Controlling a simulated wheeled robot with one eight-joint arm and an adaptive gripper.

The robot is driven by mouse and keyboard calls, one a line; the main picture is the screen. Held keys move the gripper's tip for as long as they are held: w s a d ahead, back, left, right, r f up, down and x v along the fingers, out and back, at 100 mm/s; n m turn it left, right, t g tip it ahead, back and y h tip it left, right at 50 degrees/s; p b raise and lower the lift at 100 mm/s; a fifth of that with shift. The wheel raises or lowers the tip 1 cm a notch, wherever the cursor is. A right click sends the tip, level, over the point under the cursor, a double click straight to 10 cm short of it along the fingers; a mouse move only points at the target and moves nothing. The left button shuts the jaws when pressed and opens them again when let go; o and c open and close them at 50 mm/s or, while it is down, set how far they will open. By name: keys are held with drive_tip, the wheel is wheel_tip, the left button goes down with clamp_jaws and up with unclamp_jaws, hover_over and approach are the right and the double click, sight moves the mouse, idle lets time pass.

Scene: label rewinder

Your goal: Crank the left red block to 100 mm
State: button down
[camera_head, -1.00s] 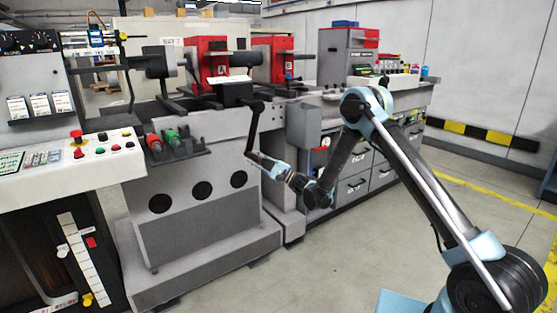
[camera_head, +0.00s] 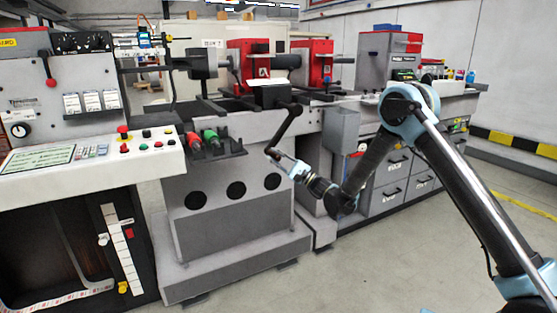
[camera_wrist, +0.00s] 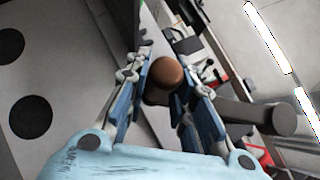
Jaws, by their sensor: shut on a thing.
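The left red block (camera_head: 250,62), marked A, stands on the rails at the top of the machine. The right red block (camera_head: 311,65) stands to its right. The black crank (camera_head: 285,130) sticks out from the machine front below them, its arm slanting down and left from its hub (camera_head: 296,108). My gripper (camera_head: 277,156) is shut on the crank handle at the lower end. In the wrist view the brown, round-ended crank handle (camera_wrist: 163,76) sits between the fingers of my gripper (camera_wrist: 165,100). The left block's position on a scale is too small to read.
A control panel (camera_head: 95,152) with buttons juts out at the left. Red and green handles (camera_head: 205,139) stick out left of the crank. A grey box (camera_head: 340,130) and drawer cabinets (camera_head: 393,180) stand to the right. The floor in front is clear.

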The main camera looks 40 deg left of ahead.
drive_tip(key=shift+s, duration=0.25)
drive_tip(key=c, duration=1.4)
unclamp_jaws()
drive_tip(key=shift+o, duration=0.2)
drive_tip(key=shift+w+d, duration=0.1)
drive_tip(key=shift+w, duration=0.05)
drive_tip(key=shift+w+d+f, duration=0.1)
drive_tip(key=shift+d, duration=0.15)
drive_tip(key=v, duration=1.1)
drive_tip(key=shift+f, duration=0.2)
drive_tip(key=shift+d, duration=0.1)
